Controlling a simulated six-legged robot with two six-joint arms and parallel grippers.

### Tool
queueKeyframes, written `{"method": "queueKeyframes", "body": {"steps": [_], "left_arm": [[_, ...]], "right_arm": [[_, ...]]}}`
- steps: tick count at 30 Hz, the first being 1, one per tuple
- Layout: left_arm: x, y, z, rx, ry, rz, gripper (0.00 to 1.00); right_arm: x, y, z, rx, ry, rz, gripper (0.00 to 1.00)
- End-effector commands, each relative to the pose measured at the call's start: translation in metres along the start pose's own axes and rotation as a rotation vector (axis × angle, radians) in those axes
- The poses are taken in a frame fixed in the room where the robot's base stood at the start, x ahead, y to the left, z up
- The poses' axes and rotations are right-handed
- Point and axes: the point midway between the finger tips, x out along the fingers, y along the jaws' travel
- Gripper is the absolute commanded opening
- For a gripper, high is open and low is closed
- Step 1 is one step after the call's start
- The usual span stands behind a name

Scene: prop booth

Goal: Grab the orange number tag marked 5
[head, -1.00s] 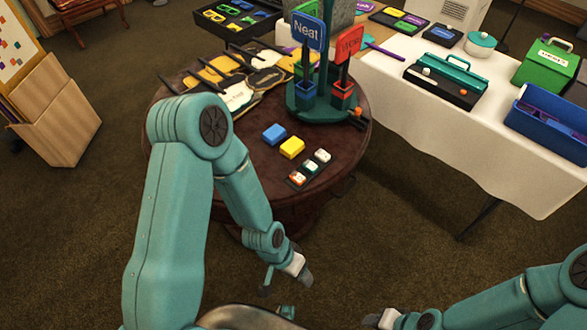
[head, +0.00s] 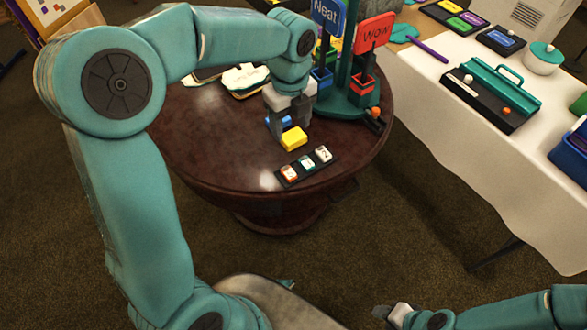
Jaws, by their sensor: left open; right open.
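A black strip (head: 302,178) near the front edge of the round dark table holds three number tags. The orange tag (head: 289,173) sits at its left end; its digit is too small to read surely. A teal tag (head: 307,162) is in the middle and a white-topped tag (head: 324,153) at the right end. My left gripper (head: 289,126) is open, pointing down over the table behind the strip. Its fingers are around or just above a blue block (head: 286,121), which they partly hide. My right gripper (head: 385,314) is open and empty, low over the floor at the bottom right.
A yellow block (head: 293,139) lies between my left gripper and the strip. A green stand (head: 345,100) with "Neat" (head: 327,14) and "Wow" (head: 374,34) signs rises behind. A white-clothed table (head: 440,115) with a black-and-teal case (head: 490,95) stands right.

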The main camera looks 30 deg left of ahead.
Motion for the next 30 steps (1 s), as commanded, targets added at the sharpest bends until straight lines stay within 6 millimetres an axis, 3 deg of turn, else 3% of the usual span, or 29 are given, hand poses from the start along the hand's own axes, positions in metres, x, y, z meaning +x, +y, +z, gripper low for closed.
{"method": "queueKeyframes", "body": {"steps": [12,20,30], "left_arm": [[0.088,0.011,-0.005,0.006,0.002,0.007,0.62],[0.112,0.011,-0.006,0.005,0.0,0.004,0.62],[0.158,0.016,-0.011,0.004,0.001,0.004,0.62]], "right_arm": [[0.014,0.005,0.0,0.0,0.0,0.0,0.43],[0.017,0.006,0.0,0.0,0.0,0.0,0.43],[0.024,0.009,-0.001,0.0,0.0,0.0,0.43]]}}
